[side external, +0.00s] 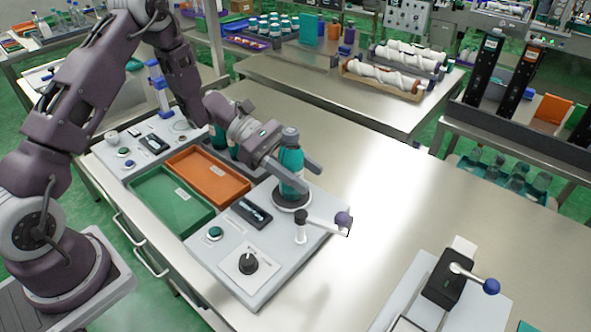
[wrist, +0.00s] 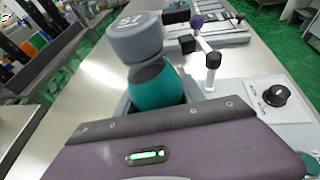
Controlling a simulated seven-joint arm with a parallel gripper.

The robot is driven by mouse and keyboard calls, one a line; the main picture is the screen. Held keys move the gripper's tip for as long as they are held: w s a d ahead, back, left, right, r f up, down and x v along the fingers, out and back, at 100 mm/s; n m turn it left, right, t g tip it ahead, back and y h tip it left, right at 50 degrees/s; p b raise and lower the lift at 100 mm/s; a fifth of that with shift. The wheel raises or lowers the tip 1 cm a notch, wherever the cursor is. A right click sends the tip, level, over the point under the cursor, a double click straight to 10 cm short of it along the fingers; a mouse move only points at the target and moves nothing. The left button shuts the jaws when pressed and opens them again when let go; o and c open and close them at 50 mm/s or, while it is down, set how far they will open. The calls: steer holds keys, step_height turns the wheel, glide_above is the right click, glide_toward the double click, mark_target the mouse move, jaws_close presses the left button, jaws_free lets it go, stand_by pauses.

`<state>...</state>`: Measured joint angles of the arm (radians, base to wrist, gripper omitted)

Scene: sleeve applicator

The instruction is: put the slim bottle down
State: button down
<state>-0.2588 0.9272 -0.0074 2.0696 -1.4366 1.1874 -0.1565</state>
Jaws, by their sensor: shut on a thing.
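The slim bottle (side external: 291,160) is teal with a grey cap and upright. My gripper (side external: 297,168) is shut on it, with a finger on either side of its body. The bottle's base is at the dark round seat (side external: 292,200) of the light grey applicator (side external: 285,275); I cannot tell whether it rests there or hangs just above. In the wrist view the grey cap and teal shoulder of the bottle (wrist: 155,85) show beyond my gripper's purple housing, which hides its lower part.
A lever with a purple knob (side external: 343,219) stands right beside the seat. An orange tray (side external: 208,174) and a green tray (side external: 170,200) lie to the left. Teal bottles (side external: 218,140) stand partly hidden behind my gripper.

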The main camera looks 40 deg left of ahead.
step_height(320, 180, up, 10)
steer(key=s+a+f+n+t+y, duration=0.1)
steer(key=s+a+f+n+t, duration=0.15)
steer(key=a, duration=0.55)
steer(key=s+a+f+n+t+y, duration=0.1)
steer(key=s+a+n+t, duration=0.15)
steer(key=a, duration=0.45)
steer(key=f, duration=0.6)
steer(key=s+a+f, duration=0.1)
steer(key=f, duration=0.3)
steer(key=shift+f, duration=0.2)
steer(key=c, duration=0.7)
jaws_free()
steer(key=shift+r, duration=0.1)
